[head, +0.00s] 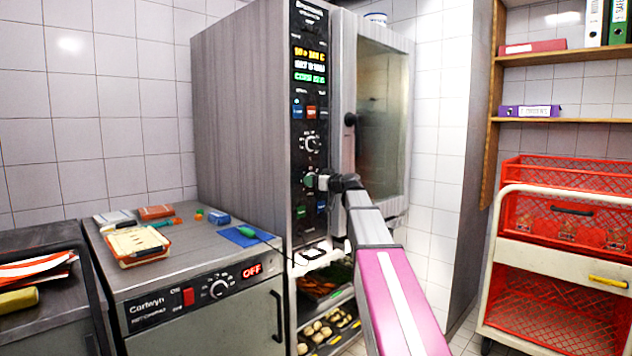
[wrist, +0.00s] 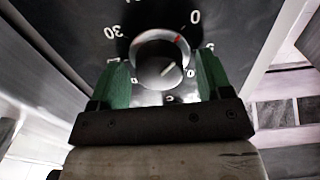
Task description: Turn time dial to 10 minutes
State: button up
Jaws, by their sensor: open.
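The tall oven's black control panel (head: 311,60) carries an upper dial (head: 312,143) and a lower dial at my gripper (head: 314,181). The lower dial is mostly hidden there by the gripper. In the wrist view a round dial (wrist: 158,60) with a silver rim sits in front of my gripper (wrist: 164,78). Its green fingers are open, one on each side of the dial's lower part; I cannot tell whether they touch it. A white line on the knob and a red mark on the rim show. "30" is at left, "0" at upper right; other numbers are partly hidden.
The oven's glass door (head: 382,120), with a dark handle, is right of the panel. A low steel cabinet (head: 180,255) with its own knob and "OFF" display stands left. A trolley with red crates (head: 565,175) is at right. Food trays (head: 325,330) sit below the oven.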

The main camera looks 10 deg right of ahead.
jog(key=c, duration=0.9)
jog(key=shift+w+d+f+m, duration=0.1)
jog(key=shift+m, duration=4.3)
jog(key=shift+w+d+f+m, duration=0.1)
jog(key=shift+m, duration=4.3)
